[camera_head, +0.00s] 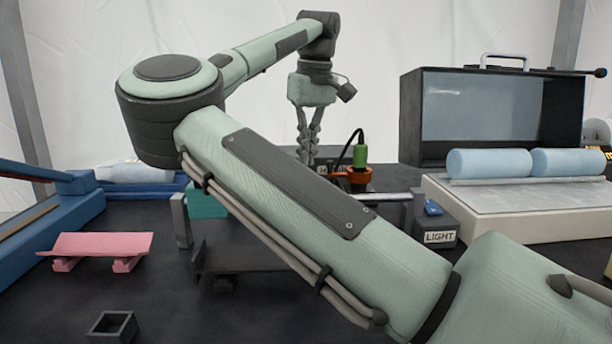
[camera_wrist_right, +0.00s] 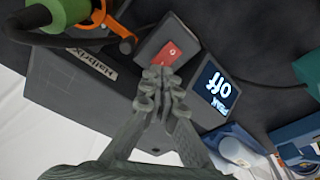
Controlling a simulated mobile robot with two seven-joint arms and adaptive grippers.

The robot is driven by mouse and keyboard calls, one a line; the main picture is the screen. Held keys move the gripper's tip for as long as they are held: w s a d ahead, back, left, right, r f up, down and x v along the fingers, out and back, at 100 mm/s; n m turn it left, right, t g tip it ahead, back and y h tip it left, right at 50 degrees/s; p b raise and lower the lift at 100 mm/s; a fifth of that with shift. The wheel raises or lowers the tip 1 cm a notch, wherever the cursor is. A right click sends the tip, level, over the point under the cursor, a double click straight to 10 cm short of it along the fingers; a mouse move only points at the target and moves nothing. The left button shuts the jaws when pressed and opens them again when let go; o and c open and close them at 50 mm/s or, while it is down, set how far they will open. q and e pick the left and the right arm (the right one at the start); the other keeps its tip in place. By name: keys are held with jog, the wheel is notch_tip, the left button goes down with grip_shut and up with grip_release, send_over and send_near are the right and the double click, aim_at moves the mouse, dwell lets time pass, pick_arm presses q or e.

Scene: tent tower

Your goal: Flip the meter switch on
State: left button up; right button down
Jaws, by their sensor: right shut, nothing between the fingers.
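The meter is a dark box (camera_wrist_right: 75,75) in the right wrist view, with a red rocker switch (camera_wrist_right: 170,53) on a raised grey plate. Its lit screen (camera_wrist_right: 215,87) reads "Off", upside down in this view. My right gripper (camera_wrist_right: 160,72) is shut and empty, with its fingertips right at the lower edge of the red switch; I cannot tell whether they touch it. In the head view my right gripper (camera_head: 308,158) points down behind my forearm, and the meter is mostly hidden there. My left gripper is not in view.
A green plug (camera_head: 360,155) with a black cable and an orange ring stands just right of the gripper. A box labelled LIGHT (camera_head: 440,237) with a blue switch stands further right. A pink stand (camera_head: 97,247) and a small dark square holder (camera_head: 112,327) are at left.

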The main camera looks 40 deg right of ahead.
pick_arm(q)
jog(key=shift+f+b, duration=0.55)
pick_arm(e)
jog(key=shift+f, duration=1.15)
jog(key=shift+s+f, duration=0.1)
jog(key=shift+f, duration=0.05)
jog(key=shift+r+p, duration=1.1)
jog(key=shift+r, duration=0.2)
jog(key=shift+r+p, duration=1.05)
jog(key=shift+r, duration=0.1)
jog(key=shift+r+p, duration=0.75)
jog(key=shift+r, duration=0.05)
pick_arm(q)
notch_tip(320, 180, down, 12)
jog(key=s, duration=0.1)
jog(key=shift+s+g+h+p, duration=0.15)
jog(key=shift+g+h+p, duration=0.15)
jog(key=shift+p, duration=0.05)
pick_arm(e)
jog(key=shift+r, duration=0.4)
